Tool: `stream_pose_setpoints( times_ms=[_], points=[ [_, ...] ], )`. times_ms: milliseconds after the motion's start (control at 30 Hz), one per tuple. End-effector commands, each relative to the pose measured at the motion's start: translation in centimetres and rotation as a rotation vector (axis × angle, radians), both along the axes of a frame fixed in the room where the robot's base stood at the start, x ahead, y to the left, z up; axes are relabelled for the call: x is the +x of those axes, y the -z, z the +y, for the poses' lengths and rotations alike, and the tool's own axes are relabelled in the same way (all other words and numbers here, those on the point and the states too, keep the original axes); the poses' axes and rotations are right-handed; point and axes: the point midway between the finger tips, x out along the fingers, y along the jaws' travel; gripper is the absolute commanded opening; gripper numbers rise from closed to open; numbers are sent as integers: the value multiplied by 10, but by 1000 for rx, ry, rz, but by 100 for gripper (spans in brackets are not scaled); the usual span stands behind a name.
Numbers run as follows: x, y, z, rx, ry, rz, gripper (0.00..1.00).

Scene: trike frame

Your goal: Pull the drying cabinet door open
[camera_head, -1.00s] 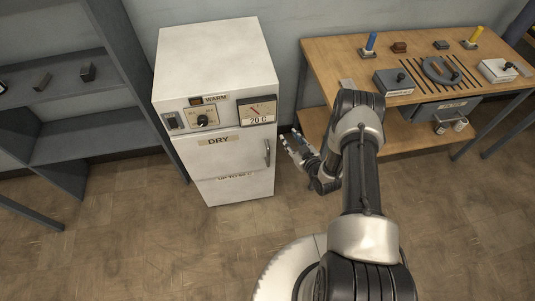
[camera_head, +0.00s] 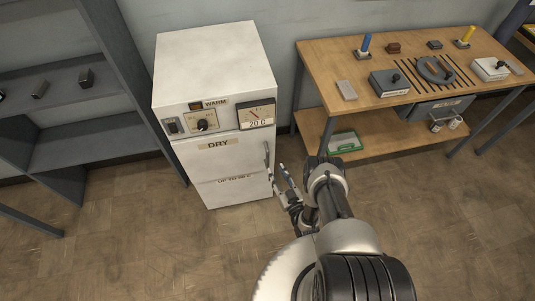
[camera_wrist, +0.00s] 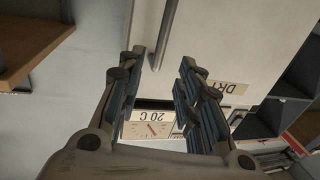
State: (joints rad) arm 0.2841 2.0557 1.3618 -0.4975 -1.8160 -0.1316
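The white drying cabinet (camera_head: 215,88) stands against the wall, its door (camera_head: 222,163) marked DRY and shut. The door's upright bar handle (camera_head: 267,154) is on the right edge. My gripper (camera_head: 281,180) is just right of the door, near the handle's lower end. In the wrist view, my gripper (camera_wrist: 158,82) is open, its two blue-padded fingers apart. The handle (camera_wrist: 166,34) shows as a grey bar ahead, its near end between the fingertips in the picture. I see no contact with it. The DRY label (camera_wrist: 226,86) and 20 C gauge (camera_wrist: 152,125) appear upside down.
A wooden workbench (camera_head: 322,58) with tools stands to the right, a green box (camera_head: 345,142) on its lower shelf. A grey shelf unit (camera_head: 85,140) stands left of the cabinet. The floor (camera_head: 150,255) before the cabinet is clear.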

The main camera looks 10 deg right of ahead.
Motion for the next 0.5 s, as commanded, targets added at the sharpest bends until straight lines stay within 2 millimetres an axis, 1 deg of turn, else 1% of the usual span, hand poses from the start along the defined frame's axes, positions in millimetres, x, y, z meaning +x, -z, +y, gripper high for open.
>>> stream_pose_setpoints(
  times_ms=[33,100,300,400,500],
  points=[
    [12,-1,4,0,-4,-4,33],
    [27,1,6,-1,-3,-3,33],
    [66,2,14,0,-1,-2,33],
    [80,2,16,0,0,-1,33],
    [90,2,18,1,0,0,33]
  ],
)
